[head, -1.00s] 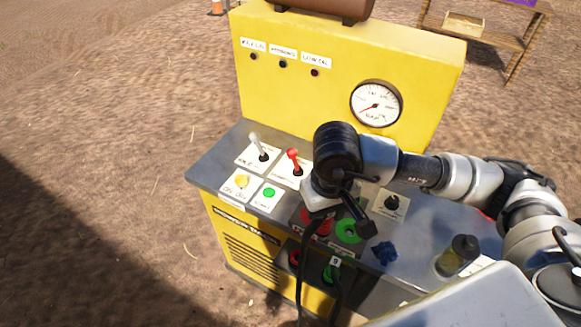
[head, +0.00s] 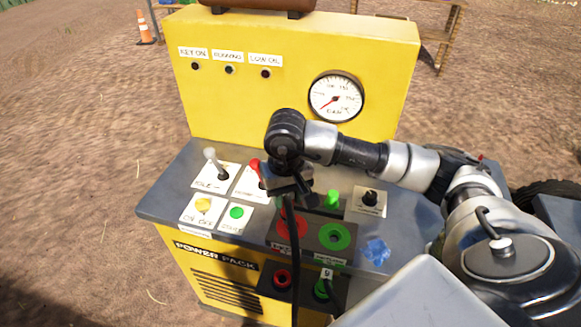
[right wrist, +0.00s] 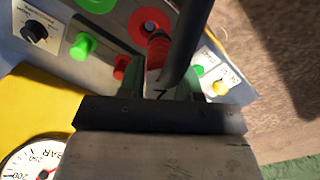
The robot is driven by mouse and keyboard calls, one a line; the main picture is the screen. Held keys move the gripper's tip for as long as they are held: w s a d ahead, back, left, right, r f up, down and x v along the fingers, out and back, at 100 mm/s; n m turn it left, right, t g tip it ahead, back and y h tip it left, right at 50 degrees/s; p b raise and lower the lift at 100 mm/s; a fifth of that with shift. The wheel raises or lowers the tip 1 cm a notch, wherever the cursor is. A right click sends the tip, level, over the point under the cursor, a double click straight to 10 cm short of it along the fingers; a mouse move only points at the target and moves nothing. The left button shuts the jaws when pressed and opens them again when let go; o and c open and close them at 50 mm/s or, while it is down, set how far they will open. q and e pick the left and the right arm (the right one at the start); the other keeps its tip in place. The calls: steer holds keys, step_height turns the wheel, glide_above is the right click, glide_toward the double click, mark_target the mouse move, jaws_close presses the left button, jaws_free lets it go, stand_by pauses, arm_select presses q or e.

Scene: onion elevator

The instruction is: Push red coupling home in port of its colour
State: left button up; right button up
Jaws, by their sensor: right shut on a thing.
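My right gripper (head: 290,192) is above the control top, behind the red port ring (head: 291,224) as the head view shows it. In the right wrist view, my right gripper (right wrist: 163,82) is shut on the red coupling (right wrist: 157,50), which shows as a ribbed red piece just past the fingers. The coupling appears close to the red port ring (right wrist: 150,22); I cannot tell whether they touch. A black hose (head: 294,262) hangs from the gripper in front of the red port. My left gripper is out of view.
A green port ring (head: 335,236) lies right of the red one, with a green knob (head: 332,199) behind it. Lower on the front are a red fitting (head: 282,280) and a green fitting (head: 321,290). A blue cloth-like thing (head: 376,251) lies at right.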

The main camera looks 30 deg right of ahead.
steer(key=shift+m, duration=0.5)
steer(key=f+b, duration=0.1)
steer(key=w+d+f+b, duration=0.1)
steer(key=f, duration=0.1)
steer(key=d+f+b, duration=0.1)
steer(key=f, duration=0.1)
steer(key=shift+w+d, duration=0.15)
steer(key=shift+w, duration=0.15)
steer(key=shift+f+b, duration=0.1)
steer(key=shift+b, duration=0.85)
stand_by(1.0)
steer(key=shift+f+b, duration=1.05)
steer(key=shift+b, duration=0.45)
stand_by(0.3)
